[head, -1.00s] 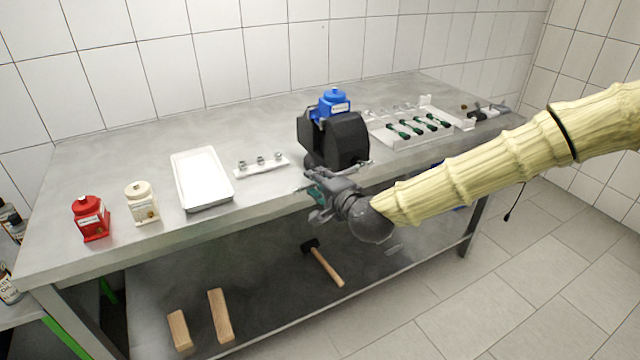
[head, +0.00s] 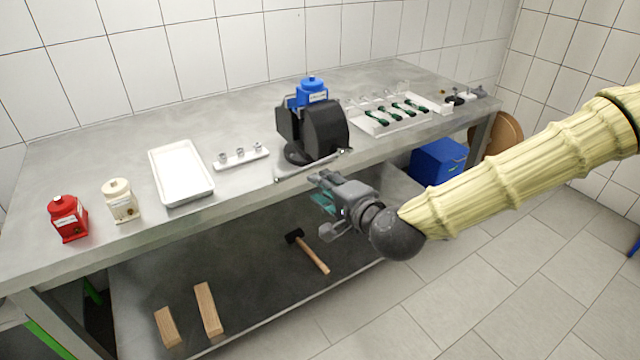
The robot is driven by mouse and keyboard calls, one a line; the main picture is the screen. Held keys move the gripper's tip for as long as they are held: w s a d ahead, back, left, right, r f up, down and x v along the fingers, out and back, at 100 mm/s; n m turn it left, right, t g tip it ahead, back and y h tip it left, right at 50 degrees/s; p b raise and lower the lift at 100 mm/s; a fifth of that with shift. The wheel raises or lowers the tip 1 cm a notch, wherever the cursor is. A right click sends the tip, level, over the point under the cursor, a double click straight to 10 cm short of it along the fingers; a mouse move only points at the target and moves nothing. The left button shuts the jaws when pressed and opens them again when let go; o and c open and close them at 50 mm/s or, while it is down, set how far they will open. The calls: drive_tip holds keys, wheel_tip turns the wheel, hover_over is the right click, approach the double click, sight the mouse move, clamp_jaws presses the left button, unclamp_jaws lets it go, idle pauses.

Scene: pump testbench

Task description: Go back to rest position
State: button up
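My gripper (head: 323,205) is in front of the workbench's front edge, below and in front of the black pump unit (head: 325,130). Its two fingers look spread apart, with a teal pad showing on the inside. I see nothing held between them. My arm reaches in from the right edge of the picture under a pale yellow cover. The pump unit stands upright on the bench with a blue container (head: 312,92) on top, apart from my gripper.
The steel bench (head: 80,165) bears a red canister (head: 68,218), a cream canister (head: 120,202), a white tray (head: 181,173), a small fitting rack (head: 240,157) and a green-handled tool tray (head: 375,127). A hammer (head: 308,252) and wood blocks (head: 207,308) lie on the lower shelf. A blue box (head: 438,160) stands behind my arm.

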idle(0.4)
